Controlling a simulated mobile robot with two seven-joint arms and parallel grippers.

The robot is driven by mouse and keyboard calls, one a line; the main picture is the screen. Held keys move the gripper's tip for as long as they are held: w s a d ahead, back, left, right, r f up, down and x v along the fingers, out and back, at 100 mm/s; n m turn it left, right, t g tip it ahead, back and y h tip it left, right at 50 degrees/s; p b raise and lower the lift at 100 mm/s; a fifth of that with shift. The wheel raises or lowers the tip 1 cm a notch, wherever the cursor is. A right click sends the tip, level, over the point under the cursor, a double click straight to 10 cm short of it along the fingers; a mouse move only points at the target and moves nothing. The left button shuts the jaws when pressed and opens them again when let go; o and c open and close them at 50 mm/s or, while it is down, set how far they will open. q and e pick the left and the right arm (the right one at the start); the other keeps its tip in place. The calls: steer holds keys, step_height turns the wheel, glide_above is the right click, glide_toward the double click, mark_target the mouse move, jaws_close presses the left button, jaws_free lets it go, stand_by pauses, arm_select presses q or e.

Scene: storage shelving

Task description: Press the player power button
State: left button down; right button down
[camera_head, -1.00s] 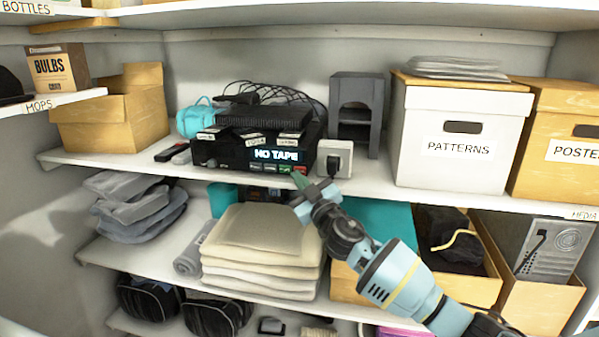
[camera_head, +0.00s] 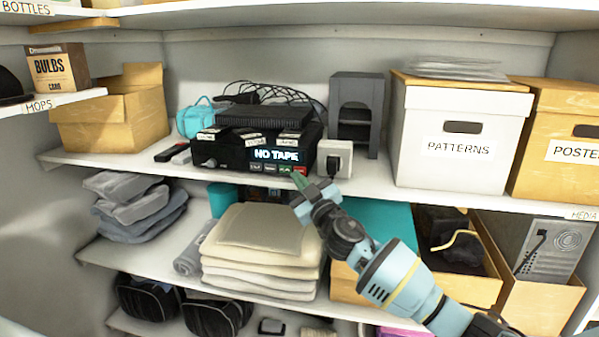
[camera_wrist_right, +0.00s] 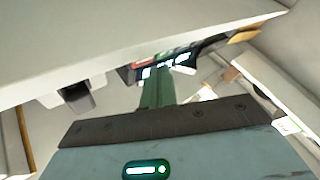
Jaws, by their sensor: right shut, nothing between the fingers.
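The player (camera_head: 232,155) is a black box on the upper shelf with a lit display reading "NO TAPE" (camera_head: 276,155). A row of small buttons lies under the display, with a green one (camera_head: 285,169) and a red one (camera_head: 299,170) at the right end. Their labels are too small to read. My right gripper (camera_head: 297,178) is shut and empty, its tip just below and in front of these two buttons; I cannot tell if it touches. In the right wrist view the shut green fingers (camera_wrist_right: 157,92) point at the player's front (camera_wrist_right: 172,62), partly hiding it. My left gripper is not in view.
A white socket box with a black plug (camera_head: 334,160) stands right of the player. The shelf edge (camera_head: 400,197) runs close to my right gripper. Folded beige cloths (camera_head: 262,240) lie on the shelf below. The white PATTERNS box (camera_head: 458,140) stands further right.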

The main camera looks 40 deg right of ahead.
stand_by(0.5)
steer(key=shift+w+d, duration=0.1)
steer(key=shift+w+d, duration=0.2)
steer(key=shift+d, duration=0.05)
steer(key=shift+d, duration=0.1)
stand_by(0.5)
